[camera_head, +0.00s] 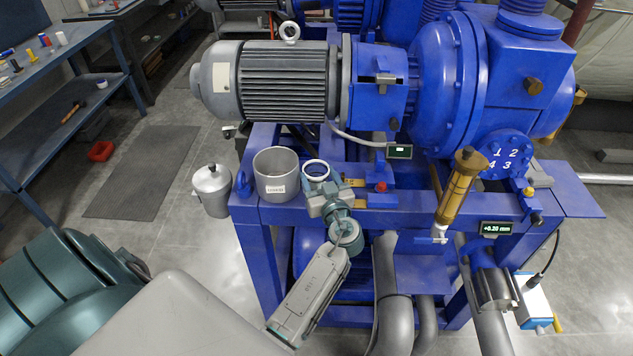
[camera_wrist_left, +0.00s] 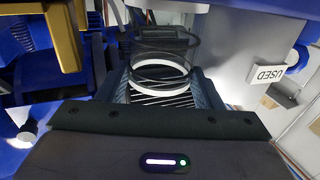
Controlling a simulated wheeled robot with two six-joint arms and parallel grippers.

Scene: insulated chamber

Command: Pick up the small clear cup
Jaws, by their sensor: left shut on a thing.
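The small clear cup (camera_head: 315,167) shows as a pale ring above my left gripper (camera_head: 318,186), at the front edge of the blue machine frame. In the left wrist view the clear cup (camera_wrist_left: 162,76) sits between the two dark fingers of my left gripper (camera_wrist_left: 160,85), which is shut on it. The cup is see-through, with a bright white ring. The gripper hides its lower part in the head view, and I cannot tell whether it touches the frame. My right gripper is not in view.
A grey metal pot (camera_head: 277,182) labelled USED stands left of the cup; it also shows in the left wrist view (camera_wrist_left: 240,45). A lidded metal can (camera_head: 212,192) is further left. A brass-coloured cylinder (camera_head: 457,190) stands at the right. The motor (camera_head: 285,80) is behind.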

